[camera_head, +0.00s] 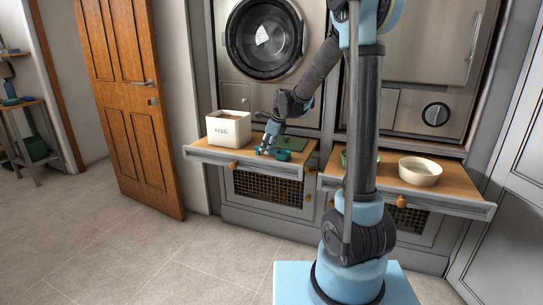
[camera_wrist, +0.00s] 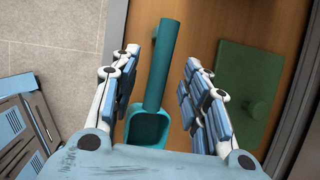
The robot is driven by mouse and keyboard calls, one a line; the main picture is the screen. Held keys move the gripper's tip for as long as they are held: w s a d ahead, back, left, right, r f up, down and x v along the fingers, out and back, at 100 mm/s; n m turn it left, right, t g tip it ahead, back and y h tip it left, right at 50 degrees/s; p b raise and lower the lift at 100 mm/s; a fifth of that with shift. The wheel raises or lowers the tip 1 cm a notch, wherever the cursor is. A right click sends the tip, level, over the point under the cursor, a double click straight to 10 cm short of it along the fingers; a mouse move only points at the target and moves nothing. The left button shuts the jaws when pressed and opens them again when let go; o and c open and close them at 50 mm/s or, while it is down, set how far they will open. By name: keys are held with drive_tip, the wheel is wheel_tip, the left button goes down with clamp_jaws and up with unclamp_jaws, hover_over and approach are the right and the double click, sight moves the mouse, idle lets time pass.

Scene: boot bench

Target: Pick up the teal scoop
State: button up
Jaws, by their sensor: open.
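The teal scoop (camera_wrist: 155,88) lies on the wooden top of the left pull-out shelf (camera_head: 233,156). In the wrist view its handle points up the picture and its hollow bowl faces me at the lower end. My gripper (camera_wrist: 156,68) is open, with one finger on each side of the scoop and a visible gap to each. In the head view my gripper (camera_head: 266,151) is low over the left shelf, and the scoop (camera_head: 284,155) shows just right of the fingers.
A white box marked FEED (camera_head: 228,129) stands left of my gripper. A green board with a knob (camera_wrist: 248,92) lies right of the scoop. A cream bowl (camera_head: 420,172) stands on the right shelf (camera_head: 450,193), where a green item (camera_head: 344,158) is partly hidden by my arm.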

drive_tip(key=shift+x, duration=1.2)
drive_tip(key=shift+c, duration=0.4)
clamp_jaws()
